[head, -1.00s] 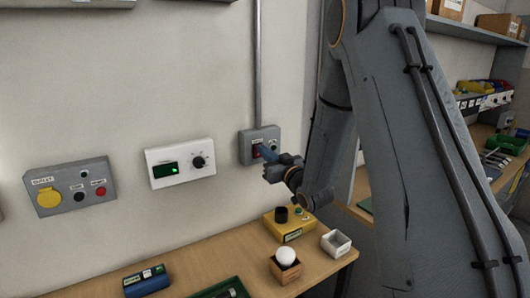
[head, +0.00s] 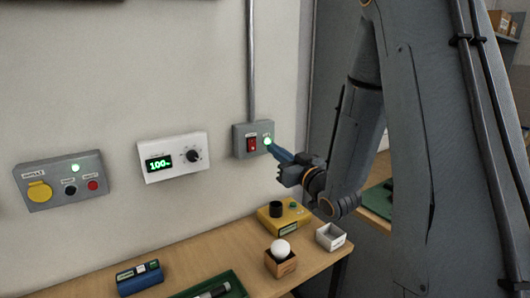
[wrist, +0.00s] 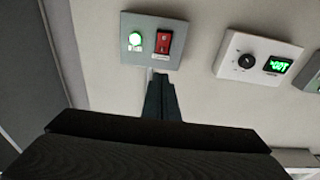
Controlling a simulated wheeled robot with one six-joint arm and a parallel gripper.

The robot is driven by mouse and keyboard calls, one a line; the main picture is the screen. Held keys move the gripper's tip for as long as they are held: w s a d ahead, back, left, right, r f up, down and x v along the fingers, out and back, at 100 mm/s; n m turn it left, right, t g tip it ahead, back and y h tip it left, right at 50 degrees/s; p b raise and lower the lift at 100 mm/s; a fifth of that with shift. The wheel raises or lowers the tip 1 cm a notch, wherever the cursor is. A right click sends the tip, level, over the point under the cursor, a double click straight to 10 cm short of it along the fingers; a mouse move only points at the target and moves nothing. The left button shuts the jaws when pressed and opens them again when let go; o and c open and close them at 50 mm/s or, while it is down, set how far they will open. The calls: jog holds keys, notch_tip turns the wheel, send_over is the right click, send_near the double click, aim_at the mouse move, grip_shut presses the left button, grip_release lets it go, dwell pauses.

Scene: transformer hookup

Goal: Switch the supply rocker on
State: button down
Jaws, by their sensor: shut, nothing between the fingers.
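The red supply rocker (head: 251,144) sits in a grey wall box (head: 240,152) under a vertical conduit. A round lamp (head: 267,141) beside it glows green. In the wrist view the rocker (wrist: 164,42) and the lit lamp (wrist: 135,39) show on the box face. My gripper (head: 276,150) is shut and empty, its tips just right of and below the lamp in the head view. In the wrist view my gripper (wrist: 158,78) points at the box's lower edge, below the rocker and apart from it. Whether the tips touch the box cannot be told.
A white dial unit (head: 173,157) on the wall reads about 100 in green. A grey outlet box (head: 62,196) has a lit green lamp. On the bench (head: 215,262) below stand a yellow box (head: 271,220), a wooden holder with a white ball (head: 280,248), a white tray (head: 331,243) and a blue device (head: 139,283).

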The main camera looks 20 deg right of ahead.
jog(key=shift+r+b+v, duration=0.2)
jog(key=shift+v, duration=0.7)
jog(key=shift+r+b+v, duration=0.2)
jog(key=shift+v, duration=0.7)
jog(key=s+f+m+g+h, duration=0.1)
jog(key=s+f+g+h, duration=0.2)
jog(key=f+g, duration=0.3)
jog(key=s+f+m+g+h, duration=0.2)
jog(key=s+f+g+h, duration=0.1)
jog(key=f, duration=0.5)
jog(key=s+a+f+g, duration=0.1)
jog(key=s+g, duration=0.3)
jog(key=s, duration=0.4)
jog(key=s+a+f+g, duration=0.2)
jog(key=s+a+g, duration=0.1)
jog(key=s, duration=0.6)
jog(key=shift+s+f+m+g, duration=0.25)
jog(key=shift+s+m+g, duration=0.05)
jog(key=shift+g, duration=0.2)
